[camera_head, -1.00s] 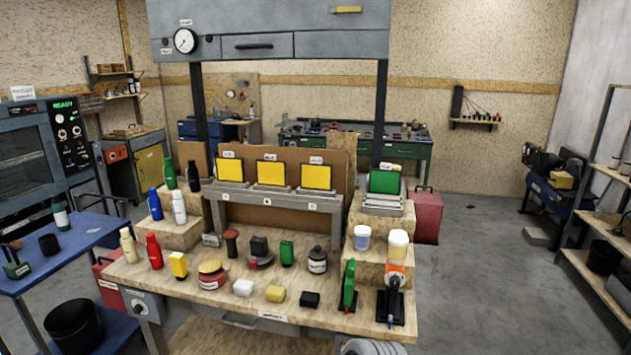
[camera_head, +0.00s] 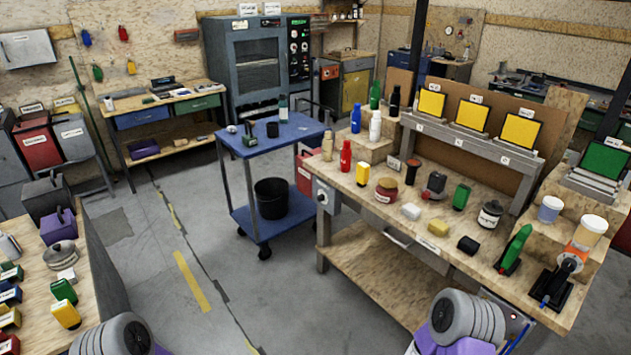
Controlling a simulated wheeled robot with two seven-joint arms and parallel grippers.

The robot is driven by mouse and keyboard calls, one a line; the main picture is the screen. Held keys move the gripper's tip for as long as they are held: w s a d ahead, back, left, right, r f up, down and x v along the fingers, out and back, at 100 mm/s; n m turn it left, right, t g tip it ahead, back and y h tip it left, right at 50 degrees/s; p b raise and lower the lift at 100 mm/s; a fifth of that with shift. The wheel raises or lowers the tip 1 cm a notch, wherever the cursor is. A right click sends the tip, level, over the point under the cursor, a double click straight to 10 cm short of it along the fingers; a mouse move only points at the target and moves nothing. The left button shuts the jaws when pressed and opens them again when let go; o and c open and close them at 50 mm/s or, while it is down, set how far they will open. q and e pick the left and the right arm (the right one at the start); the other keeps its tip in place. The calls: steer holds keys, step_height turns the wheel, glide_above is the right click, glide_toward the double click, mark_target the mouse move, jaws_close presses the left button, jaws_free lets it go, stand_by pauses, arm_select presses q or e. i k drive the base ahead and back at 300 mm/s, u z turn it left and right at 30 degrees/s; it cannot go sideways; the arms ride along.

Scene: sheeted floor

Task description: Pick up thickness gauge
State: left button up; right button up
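I cannot tell for certain which item is the thickness gauge; no label that small can be read. Small hand-sized devices stand on the wooden workbench: a yellow one (camera_head: 362,176), a green one (camera_head: 461,197) and a dark one with red (camera_head: 434,184). A green tool (camera_head: 515,247) on a black base stands near the right end. Similar green (camera_head: 62,291) and yellow (camera_head: 66,315) devices lie on the table at lower left. Grey, ribbed parts of my arms show at the bottom edge. Neither gripper can be seen.
A blue cart (camera_head: 290,131) holds a dark cup and small items, with a black bucket (camera_head: 271,197) on its lower shelf. A wooden table (camera_head: 170,98) stands behind. Open floor with yellow marking (camera_head: 191,283) lies between the left table and the workbench.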

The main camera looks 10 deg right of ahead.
mark_target(363, 168)
steer(key=u, duration=1.15)
steer(key=i, duration=0.25)
steer(key=z, duration=1.05)
steer(key=i, duration=1.25)
steer(key=z, duration=1.1)
